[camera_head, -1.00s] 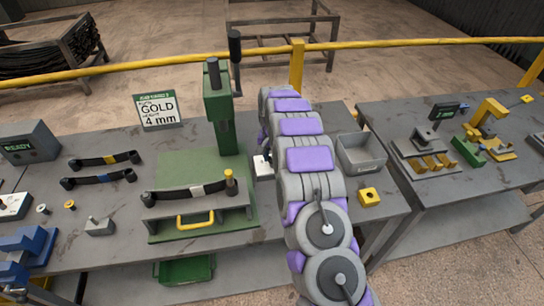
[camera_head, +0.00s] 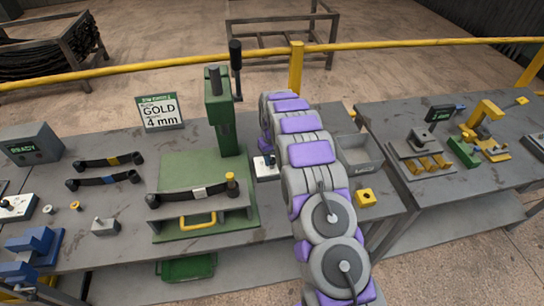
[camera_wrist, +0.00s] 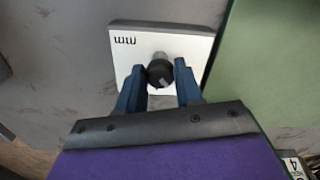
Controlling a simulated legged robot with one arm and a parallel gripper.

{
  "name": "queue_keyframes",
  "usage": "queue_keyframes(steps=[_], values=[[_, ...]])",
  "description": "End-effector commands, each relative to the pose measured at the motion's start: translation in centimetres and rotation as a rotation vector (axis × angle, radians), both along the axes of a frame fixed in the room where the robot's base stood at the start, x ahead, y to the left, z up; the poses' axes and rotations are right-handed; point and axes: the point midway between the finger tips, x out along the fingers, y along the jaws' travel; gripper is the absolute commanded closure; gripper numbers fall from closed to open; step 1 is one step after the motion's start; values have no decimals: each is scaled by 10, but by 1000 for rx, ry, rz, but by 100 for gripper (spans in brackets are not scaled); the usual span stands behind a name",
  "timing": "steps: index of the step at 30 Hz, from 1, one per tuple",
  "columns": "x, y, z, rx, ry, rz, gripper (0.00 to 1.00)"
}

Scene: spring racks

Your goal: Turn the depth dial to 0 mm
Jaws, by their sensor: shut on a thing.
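The depth dial is a dark round knob (camera_wrist: 160,74) with a pale mark, on a white plate (camera_wrist: 119,66) printed with an upside-down "mm". My gripper (camera_wrist: 160,78) has its two blue fingers on either side of the knob and is shut on it. The plate's scale numbers cannot be read. In the head view the white plate (camera_head: 262,170) shows partly, just right of the green press base (camera_head: 248,208). My arm hides my gripper there.
The green press (camera_head: 222,120) with a black-handled lever (camera_head: 236,55) stands close left of my arm. A sign (camera_head: 160,112) reads "GOLD 4 mm". A display box (camera_head: 32,148) reads "READY".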

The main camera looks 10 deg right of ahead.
Motion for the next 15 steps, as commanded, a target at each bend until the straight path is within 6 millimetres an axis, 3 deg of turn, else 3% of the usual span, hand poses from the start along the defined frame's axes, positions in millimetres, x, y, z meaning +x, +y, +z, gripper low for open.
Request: queue_keyframes(steps=[15], values=[[1, -1, 0, 0, -3, 178, 95]])
